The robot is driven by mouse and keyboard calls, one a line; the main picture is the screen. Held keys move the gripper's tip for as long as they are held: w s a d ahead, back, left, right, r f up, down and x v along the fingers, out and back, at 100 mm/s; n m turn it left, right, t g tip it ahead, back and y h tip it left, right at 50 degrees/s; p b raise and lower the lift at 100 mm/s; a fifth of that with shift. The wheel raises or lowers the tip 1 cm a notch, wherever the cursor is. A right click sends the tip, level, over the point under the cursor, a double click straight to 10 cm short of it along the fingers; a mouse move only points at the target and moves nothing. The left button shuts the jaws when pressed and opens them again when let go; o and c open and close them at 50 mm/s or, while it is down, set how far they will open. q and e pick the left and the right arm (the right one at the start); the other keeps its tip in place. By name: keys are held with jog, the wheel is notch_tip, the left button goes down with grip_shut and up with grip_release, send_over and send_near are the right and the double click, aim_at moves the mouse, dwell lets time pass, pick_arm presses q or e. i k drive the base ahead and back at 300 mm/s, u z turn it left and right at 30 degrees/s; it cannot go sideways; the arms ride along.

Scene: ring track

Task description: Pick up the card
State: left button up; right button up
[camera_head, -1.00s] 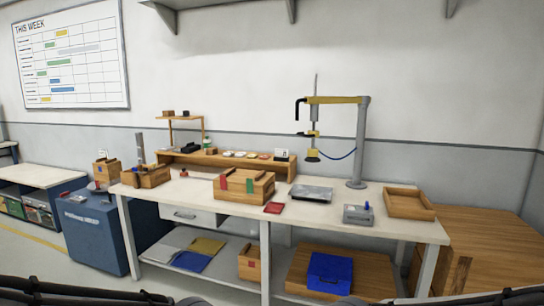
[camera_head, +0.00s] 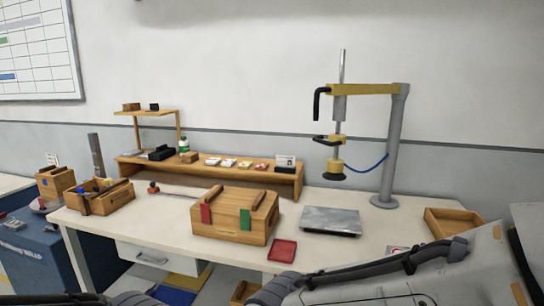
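Several small flat pieces that look like cards, white, yellow and red (camera_head: 228,163), lie in a row on the low wooden shelf at the back of the bench. A small white upright piece with a dark mark (camera_head: 285,161) stands at the shelf's right end. A flat red piece (camera_head: 283,250) lies on the bench top, right of the wooden box; I cannot tell if it is a card or a shallow tray. Neither of my grippers shows; only parts of my arms are visible along the bottom and lower right.
A wooden box (camera_head: 232,228) with red and green marks stands mid-bench. A metal plate (camera_head: 331,220) lies right of it, near a grey post (camera_head: 393,150) with a yellow arm. A wooden tray (camera_head: 452,222) is at the right. My arm covers the front right of the bench.

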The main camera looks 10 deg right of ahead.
aim_at(281, 161)
jog(key=z, duration=0.35)
jog(key=i, duration=2.05)
jog(key=z, duration=0.5)
